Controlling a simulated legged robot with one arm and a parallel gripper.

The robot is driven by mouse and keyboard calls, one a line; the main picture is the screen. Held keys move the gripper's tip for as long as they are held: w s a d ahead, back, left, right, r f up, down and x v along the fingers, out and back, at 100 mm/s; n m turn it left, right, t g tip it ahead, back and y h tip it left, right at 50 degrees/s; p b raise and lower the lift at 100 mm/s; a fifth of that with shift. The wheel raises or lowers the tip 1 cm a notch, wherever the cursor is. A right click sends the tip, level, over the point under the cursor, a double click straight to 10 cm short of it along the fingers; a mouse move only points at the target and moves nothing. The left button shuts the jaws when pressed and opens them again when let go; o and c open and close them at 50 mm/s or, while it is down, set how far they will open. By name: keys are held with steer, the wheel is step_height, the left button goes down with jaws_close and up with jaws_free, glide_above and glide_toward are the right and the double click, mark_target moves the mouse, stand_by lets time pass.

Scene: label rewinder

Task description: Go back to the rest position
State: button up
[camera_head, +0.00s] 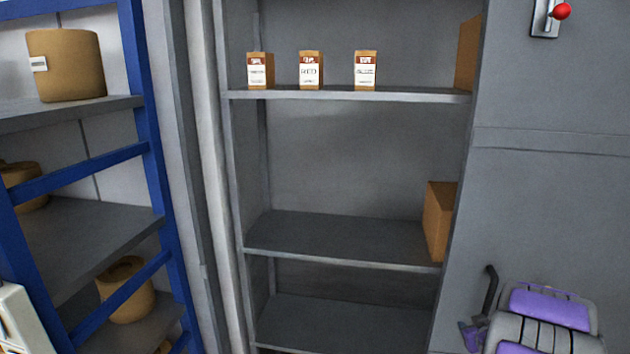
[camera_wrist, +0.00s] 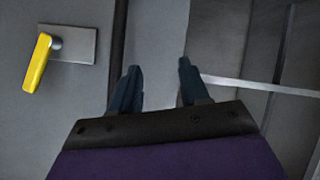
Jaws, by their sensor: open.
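My gripper (camera_wrist: 159,70) shows in the wrist view with its two dark fingers apart and nothing between them. It points toward grey panels and a shelf edge. In the head view, part of my own purple and grey arm (camera_head: 548,308) shows at the lower right, apart from the shelves. The fingers cannot be made out in that view.
A grey shelf unit (camera_head: 335,240) holds three small labelled boxes (camera_head: 311,72) on its upper board and a brown box (camera_head: 438,222) lower right. A blue rack (camera_head: 150,130) with brown rolls stands left. A red-knobbed lever (camera_head: 546,18) is upper right. A yellow handle (camera_wrist: 38,63) shows in the wrist view.

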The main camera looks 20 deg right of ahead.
steer(key=s+a+r+g+y+b, duration=0.1)
steer(key=a+r+g, duration=0.2)
steer(key=a, duration=1.2)
steer(key=s+a+r+g+y+b, duration=0.1)
steer(key=s+a+r+g+y, duration=0.15)
steer(key=a, duration=1.25)
steer(key=s+a+r+n+g+y+b, duration=0.1)
steer(key=s+a+n+g+y, duration=0.2)
steer(key=s+a, duration=1.5)
steer(key=a+g, duration=0.3)
steer(key=a, duration=0.1)
steer(key=shift+s+r, duration=0.25)
steer(key=shift+r, duration=0.15)
